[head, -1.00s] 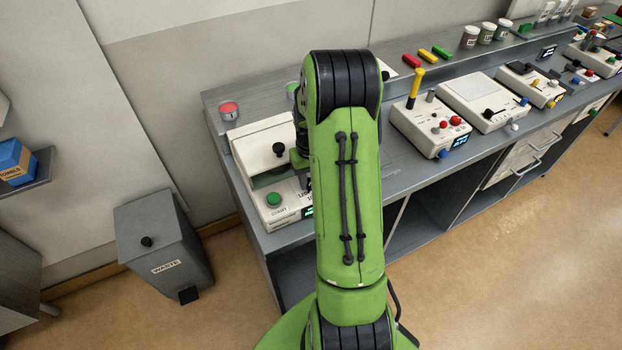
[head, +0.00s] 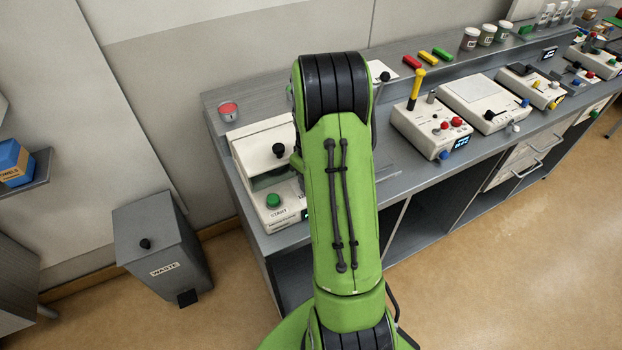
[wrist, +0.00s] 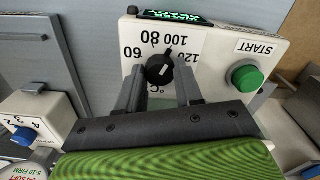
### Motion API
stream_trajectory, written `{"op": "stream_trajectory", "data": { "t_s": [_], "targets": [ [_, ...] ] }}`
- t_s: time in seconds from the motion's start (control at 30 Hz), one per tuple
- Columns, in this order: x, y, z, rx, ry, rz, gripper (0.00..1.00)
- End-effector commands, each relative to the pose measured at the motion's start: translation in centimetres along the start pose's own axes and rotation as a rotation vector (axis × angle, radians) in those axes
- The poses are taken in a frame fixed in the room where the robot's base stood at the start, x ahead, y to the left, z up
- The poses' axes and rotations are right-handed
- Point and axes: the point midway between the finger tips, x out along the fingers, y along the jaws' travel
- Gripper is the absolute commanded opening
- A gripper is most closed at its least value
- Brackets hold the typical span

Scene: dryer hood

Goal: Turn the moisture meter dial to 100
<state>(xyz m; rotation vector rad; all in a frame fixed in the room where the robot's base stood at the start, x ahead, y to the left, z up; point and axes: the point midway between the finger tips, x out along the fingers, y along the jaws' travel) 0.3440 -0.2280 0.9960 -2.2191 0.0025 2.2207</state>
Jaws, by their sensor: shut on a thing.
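In the wrist view a black round knob (wrist: 160,69) with a white pointer mark sits on a white panel (wrist: 215,50). Printed around it are numbers including 60, 80, 100 and 120, with a °C sign below it. Which number the pointer marks is hard to tell. My gripper (wrist: 160,74) has its two grey fingers on either side of the knob, shut on it. No label naming this a moisture meter is readable. In the head view my green arm hides the knob and gripper.
A green START button (wrist: 246,77) is right of the knob, and a lit display (wrist: 175,17) is beyond it. Another white device (wrist: 36,118) with a blue dial is at the left. In the head view several white instruments (head: 431,125) stand right of my arm, and a waste bin (head: 163,250) stands left.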

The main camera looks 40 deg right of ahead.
Motion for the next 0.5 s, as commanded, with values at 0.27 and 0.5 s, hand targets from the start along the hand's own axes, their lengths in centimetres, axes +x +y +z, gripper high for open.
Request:
{"op": "stream_trajectory", "data": {
  "t_s": [0.27, 0.5],
  "targets": [
    [-0.09, 0.02, -0.10, 0.000, 0.004, 0.001, 0.46],
    [-0.04, 0.01, -0.04, 0.001, 0.002, 0.001, 0.61]
  ]
}}
